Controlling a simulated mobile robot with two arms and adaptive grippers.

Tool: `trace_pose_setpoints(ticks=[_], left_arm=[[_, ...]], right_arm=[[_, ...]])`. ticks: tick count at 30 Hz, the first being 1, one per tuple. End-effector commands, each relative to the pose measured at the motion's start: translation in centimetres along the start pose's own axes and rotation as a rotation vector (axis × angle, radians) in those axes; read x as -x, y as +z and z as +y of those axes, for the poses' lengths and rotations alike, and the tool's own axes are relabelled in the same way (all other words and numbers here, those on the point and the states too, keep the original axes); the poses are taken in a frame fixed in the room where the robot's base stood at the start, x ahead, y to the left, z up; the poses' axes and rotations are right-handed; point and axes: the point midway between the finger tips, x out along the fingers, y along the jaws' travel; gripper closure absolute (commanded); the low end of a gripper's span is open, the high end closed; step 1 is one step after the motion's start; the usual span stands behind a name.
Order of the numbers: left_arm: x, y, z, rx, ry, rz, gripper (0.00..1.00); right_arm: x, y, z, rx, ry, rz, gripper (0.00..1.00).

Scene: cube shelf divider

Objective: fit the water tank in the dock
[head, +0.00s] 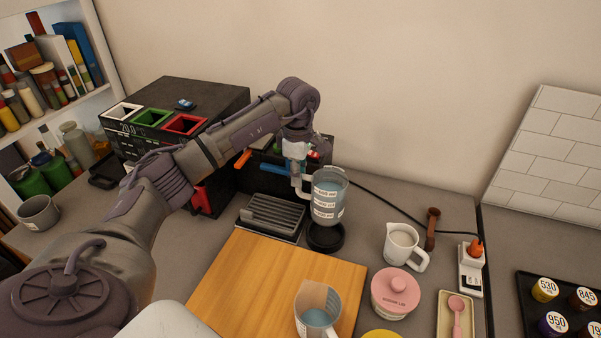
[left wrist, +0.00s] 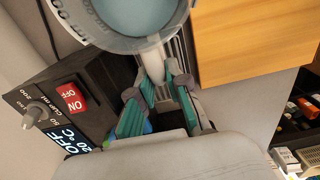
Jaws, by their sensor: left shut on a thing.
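The water tank (head: 328,202) is a clear, cup-like vessel with white label bands and bluish water inside. It looks upright. My left gripper (head: 299,178) is shut on its pale handle, at the tank's left side; the handle also shows between the fingers in the left wrist view (left wrist: 151,52). The dock (head: 325,238) is a round black base directly below the tank. I cannot tell whether the tank's bottom touches it or hangs slightly above. My right gripper is not in view.
A black machine (head: 262,172) and its grilled drip tray (head: 272,217) stand left of the dock. A wooden board (head: 245,275) with a measuring jug (head: 317,320) lies in front. A white pitcher (head: 402,247) and pink pot (head: 395,292) stand right. A cable runs behind.

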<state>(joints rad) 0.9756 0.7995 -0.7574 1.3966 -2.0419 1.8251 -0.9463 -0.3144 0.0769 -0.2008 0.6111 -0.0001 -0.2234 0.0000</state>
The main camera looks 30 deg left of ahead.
Motion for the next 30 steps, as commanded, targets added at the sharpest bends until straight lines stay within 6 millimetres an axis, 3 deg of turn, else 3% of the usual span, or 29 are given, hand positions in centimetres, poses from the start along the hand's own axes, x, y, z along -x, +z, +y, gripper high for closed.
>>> trace_pose_setpoints(ticks=[6, 12, 24, 30], left_arm=[[0.0, 0.0, 0.1, 0.0, 0.002, -0.008, 1.0], [-1.2, 0.0, 0.1, 0.0, 0.0, -0.009, 1.0], [-5.0, 0.0, 0.1, 0.001, 0.001, -0.008, 1.0], [-5.5, 0.0, 0.1, 0.001, 0.002, -0.009, 1.0]], right_arm=[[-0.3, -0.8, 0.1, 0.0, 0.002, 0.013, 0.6], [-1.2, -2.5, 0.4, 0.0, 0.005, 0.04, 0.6], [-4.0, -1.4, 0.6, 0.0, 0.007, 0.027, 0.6], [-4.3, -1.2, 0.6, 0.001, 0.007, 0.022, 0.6]])
